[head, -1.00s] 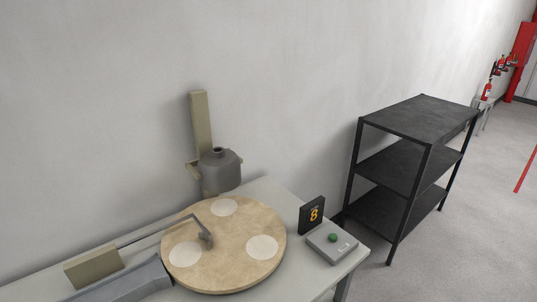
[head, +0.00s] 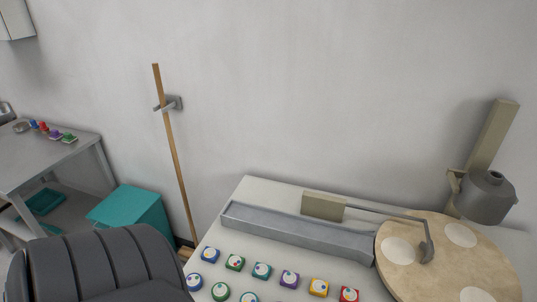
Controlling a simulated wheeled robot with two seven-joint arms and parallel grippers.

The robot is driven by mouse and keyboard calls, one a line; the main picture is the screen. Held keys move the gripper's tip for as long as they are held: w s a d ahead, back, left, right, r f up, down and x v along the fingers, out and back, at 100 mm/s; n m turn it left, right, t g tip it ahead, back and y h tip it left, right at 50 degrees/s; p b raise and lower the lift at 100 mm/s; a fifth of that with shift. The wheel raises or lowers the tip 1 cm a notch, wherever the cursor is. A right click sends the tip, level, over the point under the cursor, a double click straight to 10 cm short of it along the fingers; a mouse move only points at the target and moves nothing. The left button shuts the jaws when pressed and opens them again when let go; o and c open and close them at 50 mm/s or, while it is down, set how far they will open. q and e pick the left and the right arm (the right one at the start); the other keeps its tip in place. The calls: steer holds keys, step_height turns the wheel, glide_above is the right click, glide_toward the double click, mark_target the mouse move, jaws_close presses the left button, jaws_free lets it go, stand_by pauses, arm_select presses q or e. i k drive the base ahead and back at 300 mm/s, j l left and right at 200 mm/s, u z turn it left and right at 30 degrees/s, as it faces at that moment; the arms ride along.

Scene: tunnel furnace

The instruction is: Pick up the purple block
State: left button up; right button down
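A purple block (head: 289,279) with a white round face on top sits on the grey table in the head view. It stands in a row of small coloured blocks, between a teal block (head: 262,271) and a yellow-orange block (head: 319,287). A small purple piece (head: 56,134) also lies on the other table at the far left, too small to make out well. Neither of my grippers is in view.
A grey trough (head: 300,231) lies behind the blocks. A round wooden disc (head: 408,272) stands at the right. A dark ribbed, padded shape (head: 97,265) fills the lower left. A wooden pole (head: 172,145) leans near the wall, beside a teal box (head: 135,211).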

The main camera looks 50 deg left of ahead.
mark_target(290, 280)
steer(key=u, duration=1.25)
